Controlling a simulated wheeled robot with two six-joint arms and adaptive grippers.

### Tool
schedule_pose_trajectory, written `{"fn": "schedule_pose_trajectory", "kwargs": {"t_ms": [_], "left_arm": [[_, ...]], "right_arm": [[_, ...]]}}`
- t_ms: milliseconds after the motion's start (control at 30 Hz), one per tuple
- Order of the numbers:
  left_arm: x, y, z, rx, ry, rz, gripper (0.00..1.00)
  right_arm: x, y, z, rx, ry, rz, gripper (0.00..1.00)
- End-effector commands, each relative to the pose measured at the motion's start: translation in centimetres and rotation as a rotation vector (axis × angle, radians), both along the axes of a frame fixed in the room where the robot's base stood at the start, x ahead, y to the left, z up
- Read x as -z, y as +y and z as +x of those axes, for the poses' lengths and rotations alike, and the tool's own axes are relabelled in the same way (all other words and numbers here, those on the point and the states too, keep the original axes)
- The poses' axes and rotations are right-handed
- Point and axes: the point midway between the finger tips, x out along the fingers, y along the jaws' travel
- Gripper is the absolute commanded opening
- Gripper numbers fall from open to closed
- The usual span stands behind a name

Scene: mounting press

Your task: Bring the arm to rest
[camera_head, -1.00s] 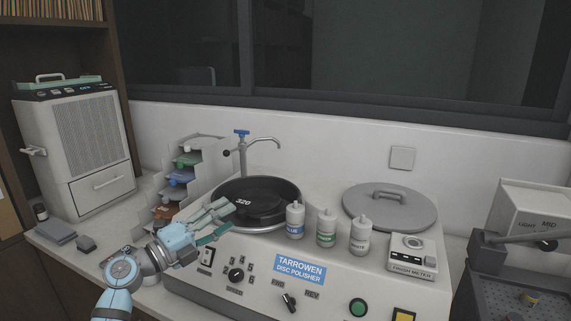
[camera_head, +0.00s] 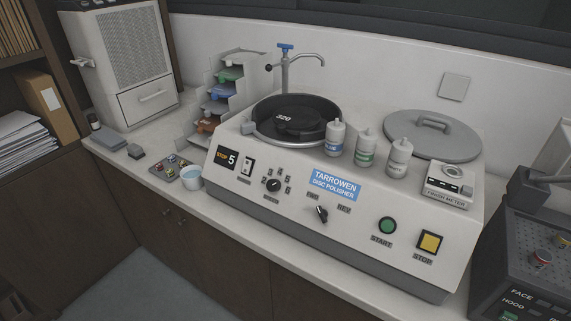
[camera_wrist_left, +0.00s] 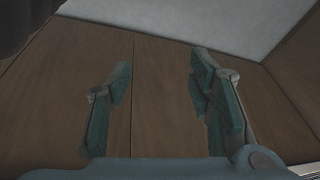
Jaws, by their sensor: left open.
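My left gripper (camera_wrist_left: 160,85) shows only in the left wrist view. Its two green-padded fingers are apart, with nothing between them. Behind them are brown wooden panels (camera_wrist_left: 150,130) and a pale grey surface (camera_wrist_left: 210,20) at the top. Neither of my arms shows in the head view now. My right gripper is in no view.
The disc polisher (camera_head: 290,185) stands on the counter, with its black wheel (camera_head: 298,120), several bottles and a grey lid (camera_head: 432,135). Brown cabinets (camera_head: 200,245) and open floor (camera_head: 120,290) lie below.

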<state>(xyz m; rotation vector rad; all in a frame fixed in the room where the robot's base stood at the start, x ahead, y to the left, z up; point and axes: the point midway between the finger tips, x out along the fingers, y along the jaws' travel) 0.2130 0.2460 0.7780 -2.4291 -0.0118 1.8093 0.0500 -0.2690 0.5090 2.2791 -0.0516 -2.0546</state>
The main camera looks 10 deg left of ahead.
Motion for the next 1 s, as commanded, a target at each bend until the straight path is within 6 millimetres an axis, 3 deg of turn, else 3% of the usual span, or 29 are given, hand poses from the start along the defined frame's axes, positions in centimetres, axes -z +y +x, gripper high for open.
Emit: {"fn": "schedule_pose_trajectory", "kwargs": {"t_ms": [167,267,400,500,600,700,1000], "left_arm": [[8.4,0.9,-0.5,-0.016,0.047,0.000,0.48],[13.6,1.4,-2.1,-0.024,0.075,-0.001,0.48],[21.1,2.0,-7.1,-0.039,0.127,-0.004,0.48],[24.9,2.1,-11.7,-0.048,0.161,-0.008,0.48],[26.4,2.1,-14.9,-0.053,0.178,-0.010,0.48],[26.9,2.2,-16.2,-0.054,0.184,-0.011,0.48],[26.9,2.2,-16.3,-0.054,0.185,-0.010,0.48]], "right_arm": [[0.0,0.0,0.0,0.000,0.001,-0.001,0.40],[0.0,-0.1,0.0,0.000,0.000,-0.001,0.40],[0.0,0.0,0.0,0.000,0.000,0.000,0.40],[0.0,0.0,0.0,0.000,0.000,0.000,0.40],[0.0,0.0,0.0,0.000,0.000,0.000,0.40],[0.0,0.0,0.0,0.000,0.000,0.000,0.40],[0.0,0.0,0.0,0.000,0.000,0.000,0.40]]}}
